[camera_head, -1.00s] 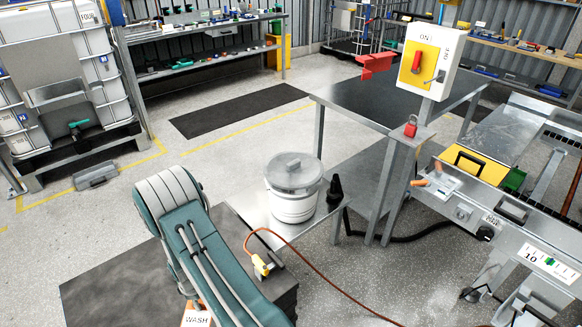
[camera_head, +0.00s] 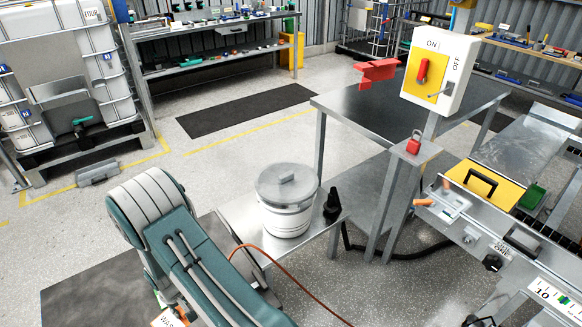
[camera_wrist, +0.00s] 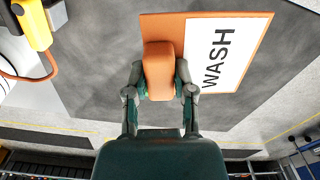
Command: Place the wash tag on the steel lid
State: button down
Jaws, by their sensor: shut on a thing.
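The wash tag (camera_wrist: 226,60) is an orange plate with a white face reading WASH. In the wrist view my gripper (camera_wrist: 160,85) is shut on its orange grip block. In the head view a part of the tag (camera_head: 168,318) shows at the bottom edge, beside my green arm; my gripper is hidden there. The tag is well apart from the lid.
A black nozzle-like object (camera_head: 332,205) stands close to the pail's right side. An orange cable runs across the low shelf. A steel table (camera_head: 375,100) and a post with an ON/OFF switch box (camera_head: 437,67) rise behind on the right. A yellow device (camera_wrist: 34,22) shows in the wrist view.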

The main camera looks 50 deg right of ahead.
aim_at(296, 189)
jog(key=k+l, duration=0.1)
jog(key=l, duration=0.8)
jog(key=l+z, duration=0.1)
jog(key=l, duration=0.8)
jog(key=k, duration=0.05)
